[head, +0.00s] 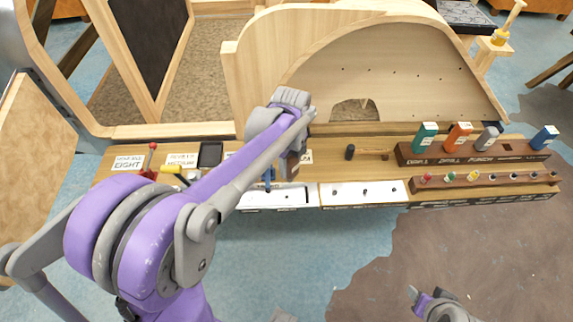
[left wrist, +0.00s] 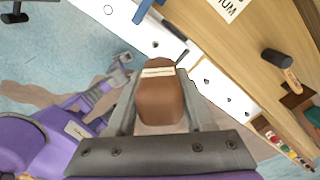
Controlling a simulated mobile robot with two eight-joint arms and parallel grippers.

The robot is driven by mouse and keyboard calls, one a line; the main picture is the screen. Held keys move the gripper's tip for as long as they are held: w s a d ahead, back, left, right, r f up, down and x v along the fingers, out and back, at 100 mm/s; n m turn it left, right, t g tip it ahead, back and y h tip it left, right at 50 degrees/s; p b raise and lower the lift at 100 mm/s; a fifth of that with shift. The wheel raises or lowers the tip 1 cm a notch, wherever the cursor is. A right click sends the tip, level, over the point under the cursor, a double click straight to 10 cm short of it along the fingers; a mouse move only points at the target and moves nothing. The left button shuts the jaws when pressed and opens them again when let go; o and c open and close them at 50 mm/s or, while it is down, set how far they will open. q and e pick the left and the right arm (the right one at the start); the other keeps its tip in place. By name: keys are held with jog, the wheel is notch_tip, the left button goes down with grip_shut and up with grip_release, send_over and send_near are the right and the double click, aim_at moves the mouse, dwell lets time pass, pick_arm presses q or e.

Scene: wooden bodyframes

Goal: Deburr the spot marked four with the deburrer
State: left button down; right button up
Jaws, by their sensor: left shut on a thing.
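My left gripper (left wrist: 160,85) is shut on a brown block-like tool (left wrist: 160,100) with rounded sides and a pale band at its top end. I cannot read a label on it, so I cannot confirm it is the deburrer. In the head view my left wrist hangs over the bench, and the tool (head: 292,164) shows only partly below it. White panels with small dark holes (head: 365,193) lie along the bench's front edge. I cannot make out a spot marked four. My right gripper (head: 436,300) is low at the right, away from the bench; its finger opening is unclear.
A dark-headed hammer (head: 370,153) lies on the wooden bench. A wooden rack (head: 405,158) of coloured-handled tools stands at the right. Label cards (head: 129,162) and a red-handled tool (head: 151,160) are at the left. A large curved wooden frame (head: 255,60) rises behind the bench.

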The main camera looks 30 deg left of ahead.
pick_arm(q)
jog(key=shift+s+a+r+m, duration=0.1)
jog(key=shift+s+a+m, duration=0.1)
jog(key=shift+m, duration=0.35)
jog(key=shift+s+a+r+m, duration=0.1)
jog(key=shift+s+m, duration=0.05)
jog(key=shift+m, duration=0.4)
jog(key=shift+f+m, duration=0.1)
jog(key=shift+m, duration=0.2)
jog(key=shift+f+b, duration=2.9)
jog(key=shift+f, duration=1.25)
jog(key=shift+f+b, duration=0.3)
jog(key=shift+f, duration=0.15)
jog(key=n, duration=0.6)
